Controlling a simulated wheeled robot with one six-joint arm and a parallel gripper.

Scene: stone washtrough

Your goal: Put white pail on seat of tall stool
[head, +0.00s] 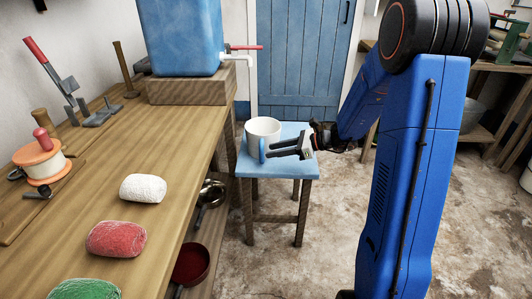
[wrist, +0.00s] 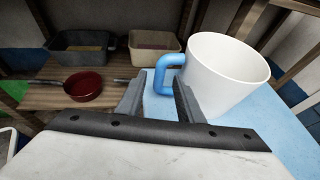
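The white pail (head: 264,128) has a blue side handle (wrist: 162,79) and stands upright on the light-blue seat (head: 290,168) of the wooden stool, toward the seat's back left. It also shows large in the wrist view (wrist: 228,72), at right. My gripper (head: 275,150) reaches in from the right, low over the seat, beside the pail's handle. In the wrist view its two fingers (wrist: 158,102) are spread apart, with the blue handle just beyond and partly between the tips. I see no grip on it. The pail's underside is hidden.
A wooden workbench (head: 170,120) runs along the left, close to the stool. It carries a blue tank (head: 180,38) with a tap, and white, red and green lumps. A shelf below holds a red pan (wrist: 85,86) and bins. Open floor lies in front of the stool.

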